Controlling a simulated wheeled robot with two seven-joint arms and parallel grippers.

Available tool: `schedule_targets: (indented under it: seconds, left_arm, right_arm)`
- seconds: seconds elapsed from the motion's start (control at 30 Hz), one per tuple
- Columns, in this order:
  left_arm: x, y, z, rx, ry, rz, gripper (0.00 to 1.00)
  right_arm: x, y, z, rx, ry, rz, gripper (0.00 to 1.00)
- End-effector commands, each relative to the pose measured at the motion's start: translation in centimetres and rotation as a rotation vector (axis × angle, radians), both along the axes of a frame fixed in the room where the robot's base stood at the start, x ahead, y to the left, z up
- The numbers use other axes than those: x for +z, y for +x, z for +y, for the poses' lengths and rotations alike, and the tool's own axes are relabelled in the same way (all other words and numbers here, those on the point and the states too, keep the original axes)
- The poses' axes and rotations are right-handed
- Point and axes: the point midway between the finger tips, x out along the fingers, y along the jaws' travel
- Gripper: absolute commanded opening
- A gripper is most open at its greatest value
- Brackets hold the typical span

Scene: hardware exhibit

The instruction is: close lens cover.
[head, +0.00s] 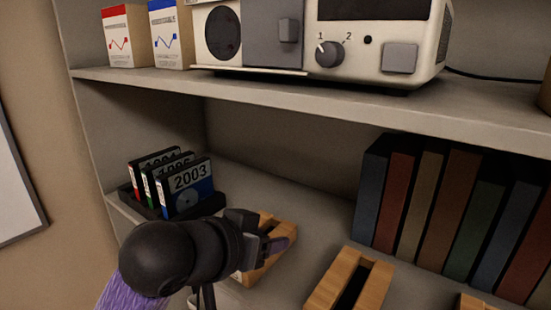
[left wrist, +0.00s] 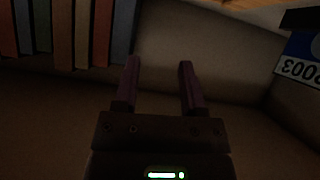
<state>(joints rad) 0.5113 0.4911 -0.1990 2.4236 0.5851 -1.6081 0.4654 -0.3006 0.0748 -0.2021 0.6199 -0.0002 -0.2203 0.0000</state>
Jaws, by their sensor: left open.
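On the upper shelf stands a cream-coloured device (head: 432,50). At its left is a dark round lens-like opening (head: 222,34), uncovered. Beside it on the right is a flat grey panel (head: 262,40) with a raised grip (head: 289,30), which looks like the lens cover. My left gripper (head: 276,246) is well below the device, over the lower shelf at a wooden holder. Its two fingers show apart and empty in the left wrist view (left wrist: 159,85). The device is not in the left wrist view. My right gripper is not in view.
The upper shelf board (head: 300,98) lies between my left gripper and the device. Wooden holders (head: 350,280), labelled disks (head: 188,185) in a black rack and a row of books (head: 432,205) stand on the lower shelf. Two small boxes (head: 128,35) stand left of the device.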

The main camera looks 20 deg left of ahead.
Motion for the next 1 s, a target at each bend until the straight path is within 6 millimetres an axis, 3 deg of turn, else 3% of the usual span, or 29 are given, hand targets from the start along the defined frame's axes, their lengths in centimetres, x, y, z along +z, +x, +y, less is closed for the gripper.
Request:
schedule_targets:
  seconds: [0.17,0.3,0.43,0.53,0.63,1.0]
  left_arm:
    - [9.8,-0.7,0.1,-0.031,-0.023,-0.180,0.53]
    - [18.6,-4.2,0.7,-0.039,-0.037,-0.339,0.53]
    - [24.0,-8.4,1.4,-0.025,-0.052,-0.452,0.53]
    - [25.9,-10.5,1.8,-0.016,-0.064,-0.497,0.53]
    - [26.5,-10.9,1.7,-0.012,-0.071,-0.508,0.53]
    - [26.6,-3.5,-1.0,-0.015,-0.070,-0.505,0.53]
  right_arm:
    - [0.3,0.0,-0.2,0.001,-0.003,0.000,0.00]
    - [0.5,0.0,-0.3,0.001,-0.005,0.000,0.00]
    - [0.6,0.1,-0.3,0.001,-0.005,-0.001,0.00]
    - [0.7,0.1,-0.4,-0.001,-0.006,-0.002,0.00]
    - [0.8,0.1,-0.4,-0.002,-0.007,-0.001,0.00]
    - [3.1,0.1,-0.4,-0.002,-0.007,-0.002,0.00]
